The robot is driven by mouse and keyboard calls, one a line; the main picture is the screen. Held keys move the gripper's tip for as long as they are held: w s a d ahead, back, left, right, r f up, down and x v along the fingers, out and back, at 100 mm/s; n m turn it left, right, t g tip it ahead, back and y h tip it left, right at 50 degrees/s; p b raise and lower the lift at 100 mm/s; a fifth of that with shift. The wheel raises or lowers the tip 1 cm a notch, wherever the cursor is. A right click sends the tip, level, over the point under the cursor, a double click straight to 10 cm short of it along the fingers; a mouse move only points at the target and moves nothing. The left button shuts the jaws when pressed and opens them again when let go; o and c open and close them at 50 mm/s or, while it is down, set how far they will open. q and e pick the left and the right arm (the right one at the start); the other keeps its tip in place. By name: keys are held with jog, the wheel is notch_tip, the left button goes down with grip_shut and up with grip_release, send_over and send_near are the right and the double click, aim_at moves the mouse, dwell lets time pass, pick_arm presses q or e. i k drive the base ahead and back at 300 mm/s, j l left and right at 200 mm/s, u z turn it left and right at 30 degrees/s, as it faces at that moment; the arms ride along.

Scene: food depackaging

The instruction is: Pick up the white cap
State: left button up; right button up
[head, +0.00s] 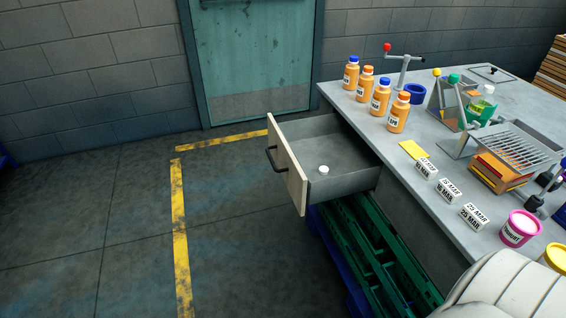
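The white cap (323,169) is a small round piece lying on the floor of the open drawer (340,188), near the drawer's front panel. The drawer is pulled out from the left side of the grey table (450,205), and its inside looks otherwise empty. Neither of my grippers is in view. A white rounded part at the bottom right corner looks like part of my own arm.
Several orange bottles (381,97) with blue or orange caps stand on the table, near white date blocks (473,216) and a pink tub (519,228). A green crate (375,255) sits below the drawer.

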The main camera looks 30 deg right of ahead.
aim_at(323, 171)
jog(key=z, duration=1.3)
